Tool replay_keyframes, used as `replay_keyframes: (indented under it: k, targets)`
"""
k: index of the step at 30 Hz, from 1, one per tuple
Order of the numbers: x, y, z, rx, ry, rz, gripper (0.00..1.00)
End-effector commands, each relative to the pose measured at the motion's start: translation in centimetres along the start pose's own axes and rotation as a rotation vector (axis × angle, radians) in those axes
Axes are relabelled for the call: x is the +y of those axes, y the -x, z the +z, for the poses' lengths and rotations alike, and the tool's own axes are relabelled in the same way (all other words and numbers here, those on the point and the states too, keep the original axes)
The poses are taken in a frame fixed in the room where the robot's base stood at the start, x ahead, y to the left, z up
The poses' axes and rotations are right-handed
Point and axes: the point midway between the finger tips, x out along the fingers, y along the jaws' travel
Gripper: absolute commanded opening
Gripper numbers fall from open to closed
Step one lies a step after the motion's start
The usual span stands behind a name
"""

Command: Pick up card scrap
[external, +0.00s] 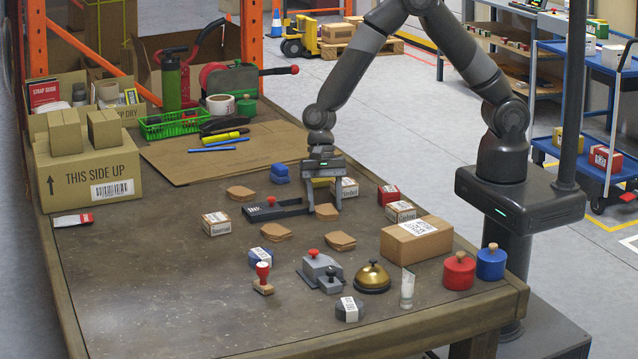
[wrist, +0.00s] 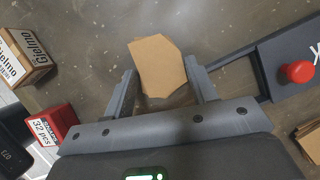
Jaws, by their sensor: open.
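Several tan card scraps lie on the workbench. One card scrap (external: 327,212) is below my gripper (external: 322,205); in the wrist view this scrap (wrist: 160,65) lies between the two fingers. My gripper (wrist: 162,82) is open, with a finger on each side of the scrap; I cannot tell whether the fingers touch it. Other card scraps lie at the left (external: 241,193), in front (external: 276,233) and at the front right (external: 341,241). Part of another scrap stack (wrist: 309,140) shows at the right edge of the wrist view.
A dark flat device with a red knob (external: 271,201) lies close left of my gripper. Small boxes stand to the right, including a red box (external: 388,195) and a white-labelled box (external: 401,211). A larger carton (external: 416,239) and a brass bell (external: 372,277) are nearer the front.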

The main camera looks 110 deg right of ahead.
Motion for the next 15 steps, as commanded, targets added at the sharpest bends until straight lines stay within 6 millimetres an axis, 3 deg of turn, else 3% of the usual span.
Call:
replay_keyframes:
  k: [8, 15]
  targets:
    - [-0.03, -0.37, 0.0, 0.0, 0.0, -0.002, 0.52]
    - [-0.03, -0.35, 0.01, 0.0, 0.0, -0.002, 0.34]
